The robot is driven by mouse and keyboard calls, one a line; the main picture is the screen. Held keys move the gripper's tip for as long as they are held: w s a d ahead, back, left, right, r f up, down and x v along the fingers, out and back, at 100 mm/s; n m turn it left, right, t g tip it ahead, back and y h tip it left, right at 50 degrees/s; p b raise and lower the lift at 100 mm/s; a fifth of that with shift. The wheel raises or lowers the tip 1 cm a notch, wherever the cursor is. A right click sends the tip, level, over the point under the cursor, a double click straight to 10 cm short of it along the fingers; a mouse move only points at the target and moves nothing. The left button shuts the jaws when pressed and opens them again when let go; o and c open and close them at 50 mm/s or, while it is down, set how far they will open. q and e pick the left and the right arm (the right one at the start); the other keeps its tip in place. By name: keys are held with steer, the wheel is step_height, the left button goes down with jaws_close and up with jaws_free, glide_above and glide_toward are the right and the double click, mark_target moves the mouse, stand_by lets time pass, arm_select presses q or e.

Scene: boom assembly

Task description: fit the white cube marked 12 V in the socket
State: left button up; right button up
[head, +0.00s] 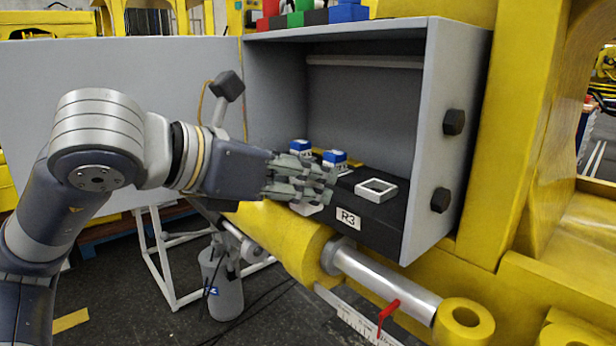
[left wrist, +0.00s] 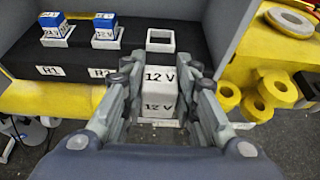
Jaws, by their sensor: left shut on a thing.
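The white cube marked 12 V (left wrist: 159,100) is between the fingers of my left gripper (left wrist: 160,72), which is shut on it. In the head view my left gripper (head: 322,184) is at the front edge of the box, and its fingers hide most of the cube. An empty white square socket (head: 376,190) is on the black block above the label R3. In the left wrist view the socket (left wrist: 160,40) is just beyond the cube, and the two are apart. My right gripper is not in view.
Two blue-topped cubes (left wrist: 105,27) (left wrist: 51,24) sit in sockets on the black block (left wrist: 75,54), behind labels R1 and R2. The grey box's right wall (head: 450,130) with dark bolts stands right of the socket. A yellow cylinder (head: 285,235) lies below.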

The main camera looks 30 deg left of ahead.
arm_select(q)
steer(key=shift+w+d+r+p, duration=0.1)
steer(key=shift+w+d+p, duration=0.25)
steer(key=shift+w, duration=0.35)
steer(key=shift+w+d+p, duration=0.4)
steer(key=shift+w+p, duration=0.15)
steer(key=shift+w, duration=0.65)
steer(key=shift+w+d+p, duration=0.45)
steer(key=shift+w+p, duration=0.1)
steer(key=shift+w, duration=0.65)
steer(key=shift+w+d+p, duration=0.4)
steer(key=shift+w+p, duration=0.15)
steer(key=shift+w, duration=0.65)
steer(key=shift+w+d+p, duration=0.25)
steer(key=shift+w+p, duration=0.15)
steer(key=shift+w, duration=0.3)
steer(key=shift+w+d+p, duration=0.25)
steer(key=shift+w+p, duration=0.1)
steer(key=shift+w, duration=0.35)
steer(key=shift+w+d+p, duration=0.25)
steer(key=shift+w+p, duration=0.1)
steer(key=shift+w, duration=0.3)
steer(key=shift+w+d+p, duration=0.25)
steer(key=shift+w+p, duration=0.1)
steer(key=shift+w, duration=0.25)
steer(key=shift+w+d, duration=0.1)
steer(key=shift+w, duration=0.25)
steer(key=shift+b, duration=0.4)
